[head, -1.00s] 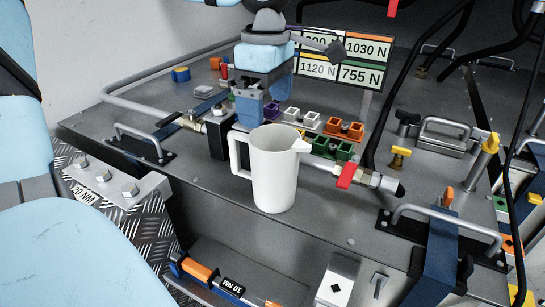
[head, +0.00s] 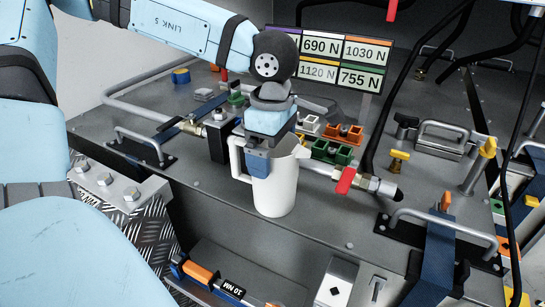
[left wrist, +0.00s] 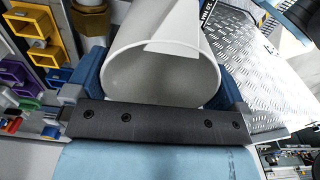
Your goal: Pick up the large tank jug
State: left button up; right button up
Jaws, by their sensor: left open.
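The large white jug (head: 276,192) stands upright on the grey metal deck, with its handle at the left and its spout at the right. My left gripper (head: 262,158) is at the jug's upper part, pointing down, and one blue finger covers part of the body near the handle. In the left wrist view, the jug (left wrist: 150,75) has its round opening between the two blue fingers of my left gripper (left wrist: 160,80), which is open. Whether either finger touches the wall, I cannot tell. My right gripper is not in view.
A pipe with a red valve handle (head: 346,180) runs close to the jug's right. Coloured square holders, including a green one (head: 331,151), lie behind it. A sign board (head: 335,62) stands at the back. The deck's front edge is just before the jug.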

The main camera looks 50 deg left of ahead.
pick_arm(q)
jog(key=c, duration=1)
jog(key=shift+r, duration=0.1)
notch_tip(320, 180, up, 10)
jog(key=shift+f+b, duration=0.1)
jog(key=shift+b, duration=0.4)
